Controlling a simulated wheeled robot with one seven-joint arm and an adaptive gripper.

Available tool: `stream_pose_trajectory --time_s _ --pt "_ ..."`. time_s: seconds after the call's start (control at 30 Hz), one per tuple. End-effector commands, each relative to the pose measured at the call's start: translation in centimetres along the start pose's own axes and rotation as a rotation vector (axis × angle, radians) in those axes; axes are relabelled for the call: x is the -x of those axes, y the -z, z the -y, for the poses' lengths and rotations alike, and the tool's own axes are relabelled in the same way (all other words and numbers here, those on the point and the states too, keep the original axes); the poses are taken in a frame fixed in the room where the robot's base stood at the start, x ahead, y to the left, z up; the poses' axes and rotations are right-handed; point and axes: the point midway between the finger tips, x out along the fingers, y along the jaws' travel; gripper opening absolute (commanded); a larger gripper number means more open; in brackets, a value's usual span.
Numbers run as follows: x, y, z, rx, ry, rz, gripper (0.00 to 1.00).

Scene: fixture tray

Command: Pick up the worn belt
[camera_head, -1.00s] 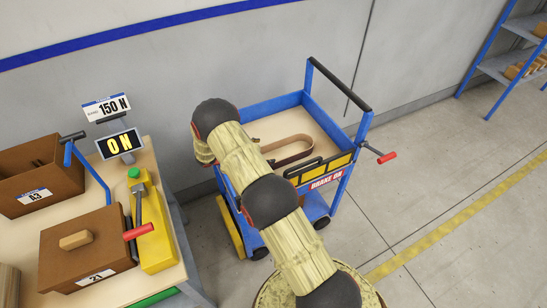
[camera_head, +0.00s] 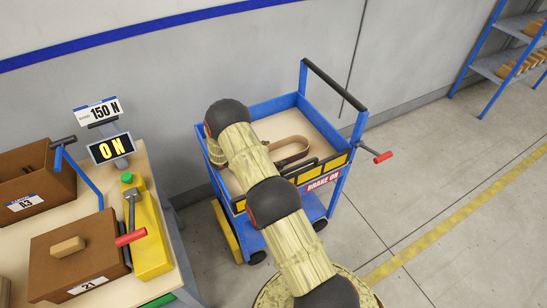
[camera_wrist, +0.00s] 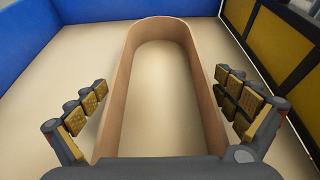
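The worn belt is a brown band in a long loop, standing on edge on the pale floor of the blue cart tray. In the head view part of the belt (camera_head: 305,147) shows beside my arm; the rest is hidden. In the wrist view the belt (camera_wrist: 114,98) runs away from me, its rounded end far. My gripper (camera_wrist: 164,98) is open, with one row of yellow-padded fingers outside each long side of the loop. Gaps show between the pads and the band.
The cart tray (camera_head: 262,110) has raised blue walls and a yellow-and-black panel (camera_head: 333,165) near the belt's right side. A red-tipped brake lever (camera_head: 383,157) sticks out right. A bench with brown boxes (camera_head: 78,255) stands left.

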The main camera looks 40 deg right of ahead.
Motion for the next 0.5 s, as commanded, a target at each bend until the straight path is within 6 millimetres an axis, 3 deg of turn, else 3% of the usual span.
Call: stream_pose_trajectory --time_s 0.5 --pt "-0.02 0.06 0.04 0.0 0.001 -0.001 0.69"
